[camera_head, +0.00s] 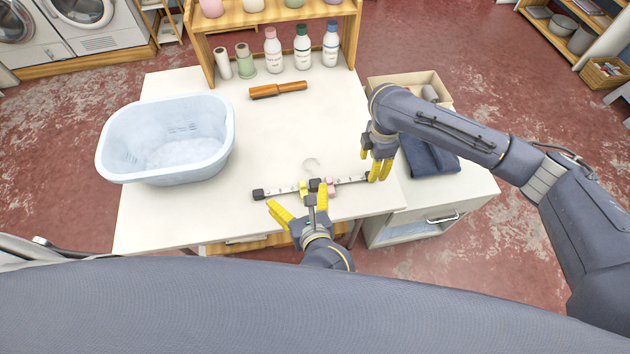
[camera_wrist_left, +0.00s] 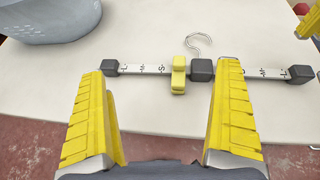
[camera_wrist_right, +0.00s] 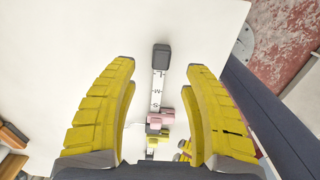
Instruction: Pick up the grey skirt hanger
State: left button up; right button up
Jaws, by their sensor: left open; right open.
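The grey skirt hanger (camera_head: 285,190) lies on the white table near its front edge. It is a pale bar with size letters, dark grey end blocks, a grey middle block, a metal hook (camera_wrist_left: 198,43) and yellow and pink clips. My left gripper (camera_head: 297,203) is open and empty at the front side of the bar, left of its middle. My right gripper (camera_head: 376,166) is open by the bar's right end. In the right wrist view, the bar with its end block (camera_wrist_right: 161,58) runs between the spread fingers (camera_wrist_right: 160,68); I see no contact.
A pale blue laundry basket (camera_head: 165,140) stands on the table's left. A brown wooden roller (camera_head: 278,90) lies farther back, before a wooden shelf with bottles (camera_head: 302,46). Dark folded cloth (camera_head: 430,155) and a box (camera_head: 410,82) are to the right. The table between basket and hanger is clear.

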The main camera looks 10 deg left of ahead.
jog(key=shift+f, duration=2.6)
jog(key=shift+c, duration=0.6)
jog(key=shift+s, duration=0.1)
grip_shut()
